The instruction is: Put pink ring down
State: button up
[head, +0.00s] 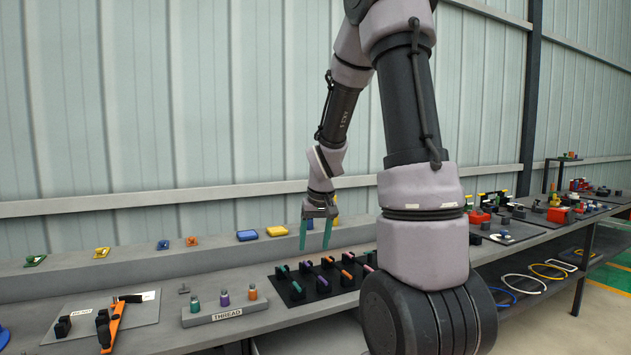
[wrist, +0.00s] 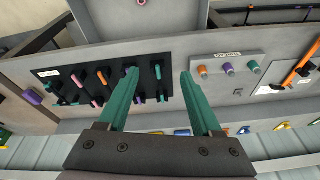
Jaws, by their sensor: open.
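My gripper (head: 314,246) has two teal fingers, spread apart with nothing between them. It hangs above the bench behind the black peg board. In the wrist view my gripper (wrist: 160,74) is open, its fingertips over the bench between the black board and the thread block. A small pinkish ring-shaped thing (wrist: 141,3) shows at the top edge of the wrist view, on a grey surface beyond the bench edge, apart from the fingers. It is too small and cut off to tell whether it is the pink ring. I see no pink ring in the head view.
The black board (wrist: 48,92) carries several coloured pegs in holders. The thread block (head: 226,314) holds three bottle-like pieces. An orange tool (head: 113,323) lies on a grey plate at left. White (head: 524,284) and yellow (head: 548,271) hoops lie on the lower shelf at right.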

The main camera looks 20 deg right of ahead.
jog(key=s+a+r+m+t+y, duration=0.1)
jog(key=s+a+r, duration=0.3)
jog(key=s+r, duration=0.5)
jog(key=s+a+r+m+t, duration=0.1)
jog(key=s+a+r+t, duration=0.2)
jog(key=s+r, duration=0.7)
jog(key=shift+s+a+r+y, duration=0.25)
jog(key=shift+a+r+y, duration=0.2)
jog(key=shift+a, duration=0.15)
